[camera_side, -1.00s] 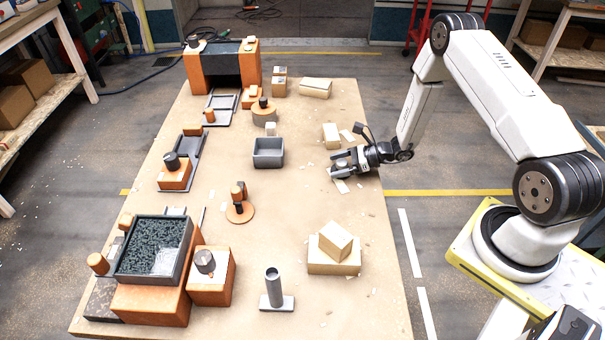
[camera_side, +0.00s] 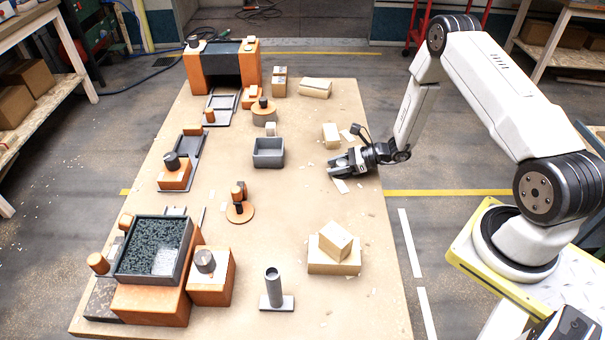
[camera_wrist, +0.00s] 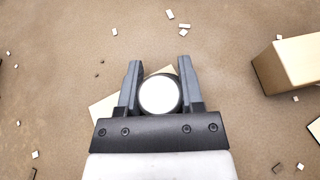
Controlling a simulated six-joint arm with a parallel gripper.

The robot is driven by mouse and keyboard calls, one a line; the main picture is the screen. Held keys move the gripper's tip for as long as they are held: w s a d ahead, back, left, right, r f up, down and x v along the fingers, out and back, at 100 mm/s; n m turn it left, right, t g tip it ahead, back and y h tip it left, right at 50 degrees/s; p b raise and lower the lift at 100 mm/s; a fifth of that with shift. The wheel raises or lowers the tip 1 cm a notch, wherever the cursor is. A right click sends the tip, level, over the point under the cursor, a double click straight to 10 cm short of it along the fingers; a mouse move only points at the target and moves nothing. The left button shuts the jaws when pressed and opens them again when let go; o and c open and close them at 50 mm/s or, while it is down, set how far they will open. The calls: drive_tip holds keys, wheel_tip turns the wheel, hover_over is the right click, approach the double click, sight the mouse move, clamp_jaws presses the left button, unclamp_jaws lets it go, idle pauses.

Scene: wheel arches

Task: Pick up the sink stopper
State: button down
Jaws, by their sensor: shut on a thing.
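The sink stopper shows in the wrist view as a white round disc with a dark rim (camera_wrist: 159,95), between the two fingers of my gripper (camera_wrist: 160,80). The fingers touch it on both sides, so my gripper is shut on it. In the side view my gripper (camera_side: 336,168) is low over the right part of the table, and the stopper is hidden by the fingers there. I cannot tell whether the stopper is resting on the table or just above it.
A pale flat piece (camera_wrist: 103,110) lies under the gripper. A wooden block (camera_side: 331,135) stands just behind it. A grey open box (camera_side: 268,153) is to the left, and stacked blocks (camera_side: 334,252) are nearer the front. The table between them is mostly clear, with small white chips.

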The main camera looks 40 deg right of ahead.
drive_tip(key=shift+r, duration=0.15)
drive_tip(key=shift+r, duration=1.1)
drive_tip(key=s+a+r, duration=0.2)
drive_tip(key=s+r, duration=0.8)
drive_tip(key=s, duration=0.4)
drive_tip(key=shift+a+r, duration=0.2)
drive_tip(key=shift+r, duration=0.05)
drive_tip(key=shift+w+a, duration=0.1)
